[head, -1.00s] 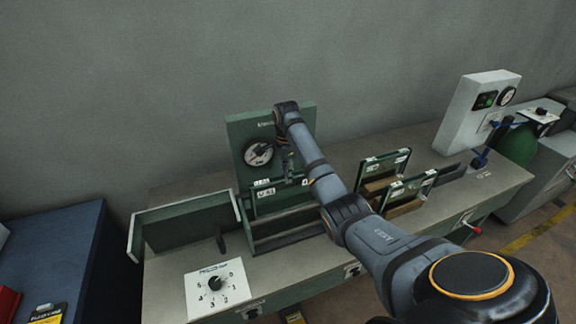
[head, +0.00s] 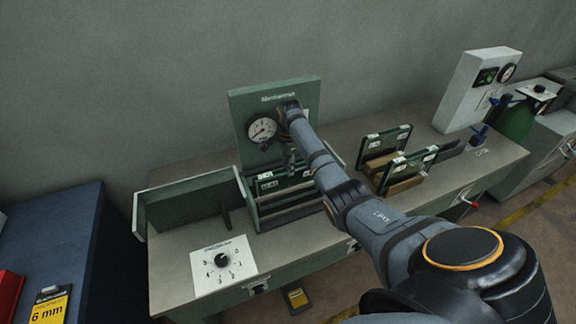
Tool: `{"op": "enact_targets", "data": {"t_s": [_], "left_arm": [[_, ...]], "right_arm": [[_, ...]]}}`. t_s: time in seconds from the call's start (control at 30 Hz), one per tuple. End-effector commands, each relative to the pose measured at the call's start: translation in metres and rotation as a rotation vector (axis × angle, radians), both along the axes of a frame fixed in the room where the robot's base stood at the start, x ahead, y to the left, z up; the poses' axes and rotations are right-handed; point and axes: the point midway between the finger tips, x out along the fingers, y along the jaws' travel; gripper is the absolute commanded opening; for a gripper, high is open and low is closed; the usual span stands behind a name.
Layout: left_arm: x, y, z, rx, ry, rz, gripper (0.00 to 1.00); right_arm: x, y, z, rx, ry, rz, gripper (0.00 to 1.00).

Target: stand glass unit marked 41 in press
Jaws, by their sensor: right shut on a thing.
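A green-framed glass unit (head: 268,186) with white labels stands in the press (head: 240,97), in front of its upright green back plate with a round gauge. The label is too small to read with certainty. My right gripper (head: 290,160) is at the top edge of this unit and is shut on it; the fingertips are small and partly hidden by my own wrist. My right arm covers the right part of the press. My left gripper is not in view.
Two more framed glass units (head: 385,143) (head: 408,170) stand in wooden holders to the right. A dial plate (head: 223,266) lies in front of the press, whose green door (head: 190,208) is swung open to the left. A white gauge box (head: 470,88) stands at the far right.

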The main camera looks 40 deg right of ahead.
Motion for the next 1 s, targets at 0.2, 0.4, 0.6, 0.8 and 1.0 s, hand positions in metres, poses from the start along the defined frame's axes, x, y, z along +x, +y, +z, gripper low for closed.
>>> {"op": "enact_targets", "data": {"t_s": [0.2, 0.4, 0.6, 0.8, 1.0], "left_arm": [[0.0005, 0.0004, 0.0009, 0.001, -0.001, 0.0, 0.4], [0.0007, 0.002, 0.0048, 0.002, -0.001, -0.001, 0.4], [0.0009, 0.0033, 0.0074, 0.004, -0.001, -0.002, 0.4], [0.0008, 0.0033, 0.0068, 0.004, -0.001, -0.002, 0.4], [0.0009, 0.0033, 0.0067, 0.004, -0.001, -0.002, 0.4]], "right_arm": [[0.0008, -0.0003, 0.0018, -0.001, -0.003, 0.0, 0.0], [0.0006, 0.0, -0.0003, 0.0, -0.002, 0.0, 0.0], [0.0007, 0.0, -0.0039, -0.001, -0.003, 0.0, 0.0], [0.0004, -0.0001, -0.0049, 0.0, -0.002, 0.0, 0.21], [0.0002, 0.0, -0.0053, 0.0, -0.001, 0.0, 0.47]]}}
